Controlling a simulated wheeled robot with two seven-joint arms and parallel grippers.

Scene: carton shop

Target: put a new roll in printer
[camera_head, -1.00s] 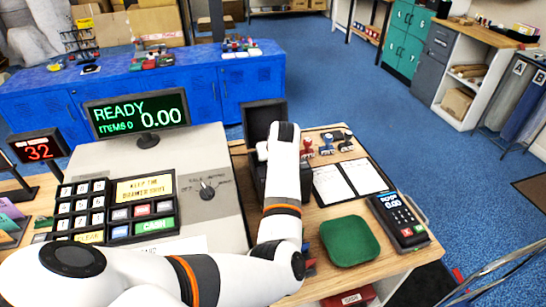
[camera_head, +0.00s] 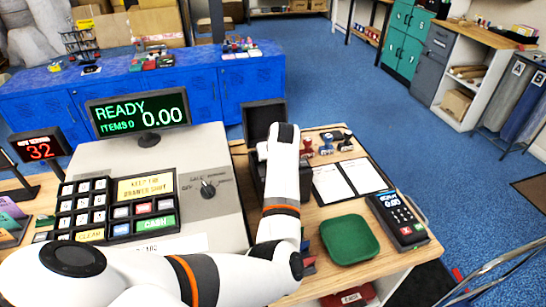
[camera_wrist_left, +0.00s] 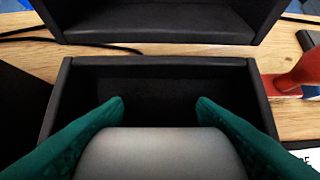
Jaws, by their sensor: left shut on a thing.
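The printer is a black box with its lid (camera_head: 265,118) swung up, on the wooden counter right of the cash register. In the left wrist view its empty-looking dark bay (camera_wrist_left: 160,85) lies open, with the raised lid (camera_wrist_left: 160,20) behind it. My left gripper (camera_wrist_left: 160,103), with green fingers, is shut on a pale grey roll (camera_wrist_left: 160,155). The roll shows in front of the bay's dark floor; I cannot tell how far down it is. In the head view my left arm hides the gripper, the roll and most of the printer. My right gripper is not in view.
Stamps (camera_head: 307,147) stand right of the printer; a red one also shows in the left wrist view (camera_wrist_left: 300,72). The cash register (camera_head: 205,215) stands left.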

